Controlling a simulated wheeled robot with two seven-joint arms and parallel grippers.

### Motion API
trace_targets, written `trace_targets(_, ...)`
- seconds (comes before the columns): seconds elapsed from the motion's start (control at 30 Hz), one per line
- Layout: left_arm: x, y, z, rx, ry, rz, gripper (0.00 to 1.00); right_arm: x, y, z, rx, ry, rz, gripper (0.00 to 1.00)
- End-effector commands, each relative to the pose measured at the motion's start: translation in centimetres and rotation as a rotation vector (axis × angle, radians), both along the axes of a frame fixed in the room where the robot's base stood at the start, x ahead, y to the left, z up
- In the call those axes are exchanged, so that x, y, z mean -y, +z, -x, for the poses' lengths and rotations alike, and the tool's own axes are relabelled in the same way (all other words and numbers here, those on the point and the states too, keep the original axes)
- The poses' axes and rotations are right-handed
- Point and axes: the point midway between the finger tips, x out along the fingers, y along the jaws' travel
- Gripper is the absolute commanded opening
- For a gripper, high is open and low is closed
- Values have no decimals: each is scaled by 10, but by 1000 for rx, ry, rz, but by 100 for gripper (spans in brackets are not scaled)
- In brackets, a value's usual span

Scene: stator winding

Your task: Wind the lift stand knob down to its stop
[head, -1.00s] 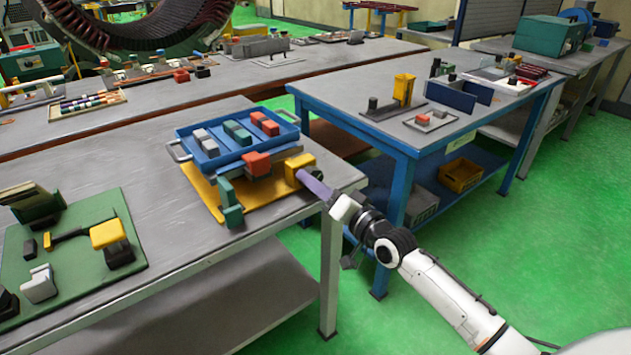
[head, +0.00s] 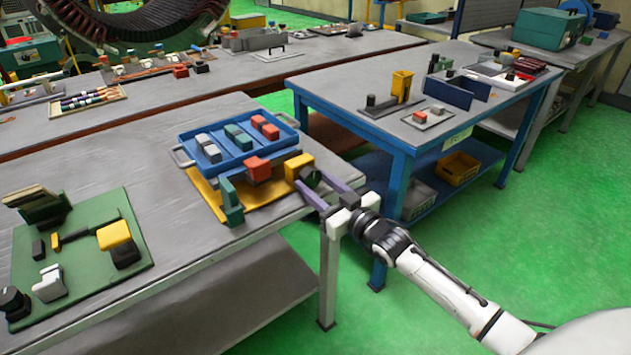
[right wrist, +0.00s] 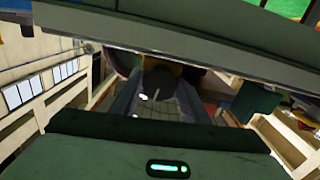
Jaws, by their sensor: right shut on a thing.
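The lift stand has a yellow base plate (head: 266,204) and carries a blue tray (head: 238,164). A yellow block (head: 298,166) sits at its right end, with a dark round knob (head: 312,178) on the block's right side. My right gripper (head: 322,188) comes in from the right at the table's corner. Its two purple-grey fingers are on either side of the knob and shut on it, partly hiding it. My left gripper is not in view.
Small grey, green and red blocks lie in the tray. A green upright block (head: 231,202) stands at the stand's front. A green mat (head: 80,265) with fixtures lies at left. A blue-framed table (head: 385,138) stands close behind my right arm.

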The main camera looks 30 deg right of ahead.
Motion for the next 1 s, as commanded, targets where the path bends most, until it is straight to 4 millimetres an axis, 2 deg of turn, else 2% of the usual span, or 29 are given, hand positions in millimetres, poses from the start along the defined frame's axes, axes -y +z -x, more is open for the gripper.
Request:
trace_targets(0.3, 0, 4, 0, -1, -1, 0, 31, 0, -1, 0, 13, 1, 130, 19)
trace_targets(0.87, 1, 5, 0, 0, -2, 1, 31, 0, -1, 0, 18, 1, 165, 19)
trace_targets(0.9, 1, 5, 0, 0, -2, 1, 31, 0, -1, 0, 18, 1, 165, 44)
trace_targets(1.0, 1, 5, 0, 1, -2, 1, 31, 1, -1, 0, 18, 0, 164, 60)
